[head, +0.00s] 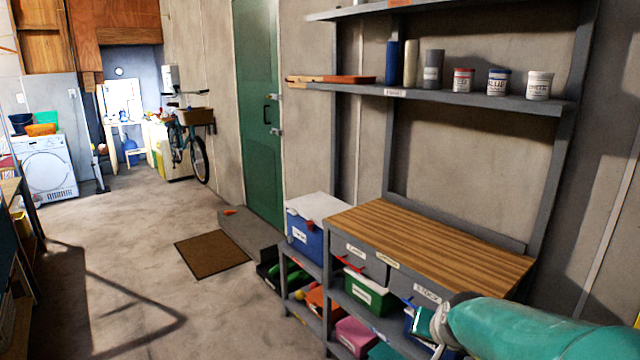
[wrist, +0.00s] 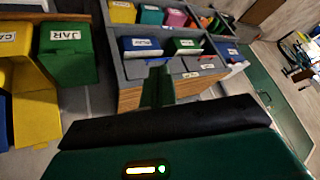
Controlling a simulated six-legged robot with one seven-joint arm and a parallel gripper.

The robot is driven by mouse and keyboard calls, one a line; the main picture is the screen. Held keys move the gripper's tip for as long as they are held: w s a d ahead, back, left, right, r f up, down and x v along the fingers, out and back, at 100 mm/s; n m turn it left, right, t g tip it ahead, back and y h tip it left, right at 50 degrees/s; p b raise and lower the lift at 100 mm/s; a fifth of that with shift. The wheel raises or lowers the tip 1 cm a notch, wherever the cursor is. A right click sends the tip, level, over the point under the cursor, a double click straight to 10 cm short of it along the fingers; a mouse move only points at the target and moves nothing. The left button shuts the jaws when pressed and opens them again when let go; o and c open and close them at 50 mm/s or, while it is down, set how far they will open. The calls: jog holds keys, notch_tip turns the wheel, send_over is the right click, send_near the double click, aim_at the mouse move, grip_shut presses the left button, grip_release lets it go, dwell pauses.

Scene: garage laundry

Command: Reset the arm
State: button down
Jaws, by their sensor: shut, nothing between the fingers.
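My gripper (wrist: 158,86) shows in the wrist view as a narrow dark green pair of fingers beyond the dark wrist housing. The fingers are together with nothing held. They point toward the grey storage unit with the wooden top (wrist: 190,88), and I cannot tell the gap between them. In the head view, my teal arm (head: 540,325) enters from the lower right, in front of the unit's right end. The fingers cannot be made out there.
A wooden-topped workbench (head: 430,235) has labelled bins below, including a green bin (head: 365,292). A blue box with a white lid (head: 308,225) stands left of it. A shelf (head: 450,98) holds cans above. A brown mat (head: 212,254) lies before the green door (head: 257,110). Floor at left is open.

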jog(key=s+a+r+n, duration=0.2)
jog(key=s+a+r, duration=0.1)
jog(key=s, duration=0.7)
jog(key=s+a+r+n+g, duration=0.1)
jog(key=s+a+r+n, duration=0.1)
jog(key=s, duration=0.8)
jog(key=shift+a+r+n+g, duration=0.3)
jog(key=shift+a+r, duration=0.4)
jog(key=shift+d, duration=0.2)
